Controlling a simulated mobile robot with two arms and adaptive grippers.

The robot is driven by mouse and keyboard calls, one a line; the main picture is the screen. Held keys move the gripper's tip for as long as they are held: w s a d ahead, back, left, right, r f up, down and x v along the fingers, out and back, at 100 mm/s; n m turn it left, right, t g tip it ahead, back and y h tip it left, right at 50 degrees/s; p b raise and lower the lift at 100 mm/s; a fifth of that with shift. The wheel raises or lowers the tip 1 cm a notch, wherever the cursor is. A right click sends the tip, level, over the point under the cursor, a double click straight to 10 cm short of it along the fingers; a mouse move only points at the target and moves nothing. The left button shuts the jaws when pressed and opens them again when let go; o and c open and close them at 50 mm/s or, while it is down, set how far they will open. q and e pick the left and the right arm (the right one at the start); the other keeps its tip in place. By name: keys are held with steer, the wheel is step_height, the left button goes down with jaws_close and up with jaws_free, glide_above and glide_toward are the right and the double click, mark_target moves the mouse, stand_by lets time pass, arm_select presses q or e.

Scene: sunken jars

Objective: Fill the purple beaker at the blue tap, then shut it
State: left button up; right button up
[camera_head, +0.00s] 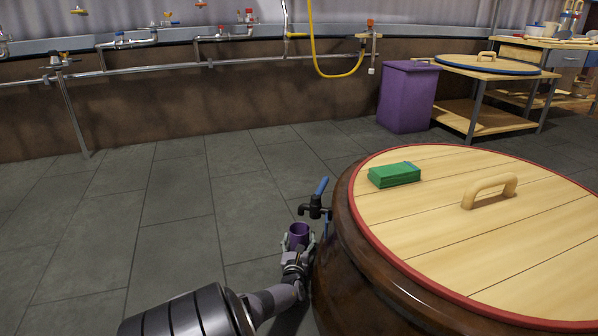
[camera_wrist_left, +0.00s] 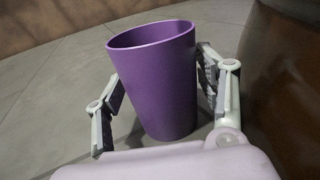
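The purple beaker (camera_head: 299,231) is upright between the fingers of my left gripper (camera_head: 298,243), just below and left of the tap. The inside of the beaker is mostly hidden. The tap (camera_head: 316,211) has a dark body and a blue lever (camera_head: 321,186) tilted up to the right, and it sticks out from the brown jar (camera_head: 345,235). I cannot see any water stream. My right gripper is not in view.
The jar has a wooden lid (camera_head: 440,215) with a handle (camera_head: 489,190) and a green block (camera_head: 394,174) on it. A purple bin (camera_head: 408,97) and a wooden table (camera_head: 490,66) stand behind. Tiled floor (camera_head: 180,220) to the left is clear.

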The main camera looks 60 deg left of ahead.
arm_select(q)
steer(key=shift+o, duration=1)
steer(key=shift+v, duration=4.1)
steer(key=shift+w+f, duration=0.1)
steer(key=shift+w, duration=0.05)
